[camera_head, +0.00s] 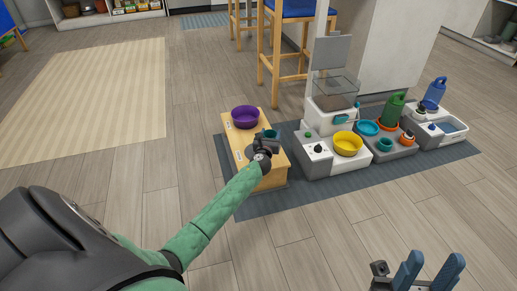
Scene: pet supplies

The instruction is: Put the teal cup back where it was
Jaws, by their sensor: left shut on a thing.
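My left gripper (268,143) is over the wooden stand (275,177), shut on a small teal cup (271,133). Only the cup's upper part shows; the gripper hides the rest. I cannot tell whether the cup touches the stand. A purple bowl (245,116) sits at the stand's back left, and a dark round spot (251,152) shows in its top beside the gripper. My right gripper (436,257) is at the bottom right, its blue fingers apart and empty, far from the stand.
On the blue-grey mat (300,194), right of the stand, are a feeder with a yellow bowl (347,143), a unit with teal bowls (367,128) and a green bottle (392,109), and a blue bottle (434,93). A stool (275,60) stands behind. The front floor is clear.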

